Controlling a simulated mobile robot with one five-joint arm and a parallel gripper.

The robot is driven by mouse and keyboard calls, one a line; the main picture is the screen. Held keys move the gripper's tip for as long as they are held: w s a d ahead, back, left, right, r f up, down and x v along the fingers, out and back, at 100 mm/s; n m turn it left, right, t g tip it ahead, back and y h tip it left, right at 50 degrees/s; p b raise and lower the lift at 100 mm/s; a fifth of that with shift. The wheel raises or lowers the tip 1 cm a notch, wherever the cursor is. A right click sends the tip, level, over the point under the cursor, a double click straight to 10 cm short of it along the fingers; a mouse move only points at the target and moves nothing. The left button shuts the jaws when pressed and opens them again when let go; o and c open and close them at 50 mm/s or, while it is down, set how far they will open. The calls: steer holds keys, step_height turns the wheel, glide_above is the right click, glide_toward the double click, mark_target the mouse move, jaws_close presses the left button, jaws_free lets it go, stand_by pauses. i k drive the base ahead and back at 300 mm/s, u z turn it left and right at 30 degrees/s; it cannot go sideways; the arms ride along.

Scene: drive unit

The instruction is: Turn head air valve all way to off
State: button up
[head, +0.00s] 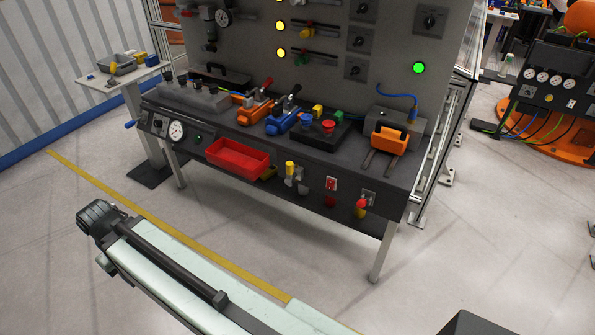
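No label is readable, so I cannot tell which valve is the head air valve. On the bench's front face are a yellow-handled valve (289,168), its handle upright, and a red-knobbed valve (362,203) further right. A valve with a round gauge (223,18) is at the panel's upper left. My pale arm link crosses the lower left, apart from the bench. No gripper fingers show.
The dark bench (375,180) carries a red bin (238,157), orange and blue clamps, and an orange tool (388,138). A side table (112,80) stands left. An orange machine with gauges is at the right. The floor before the bench is clear.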

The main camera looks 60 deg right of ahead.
mark_target(291, 175)
steer(key=z, duration=0.15)
steer(key=i, duration=0.95)
steer(key=u, duration=0.1)
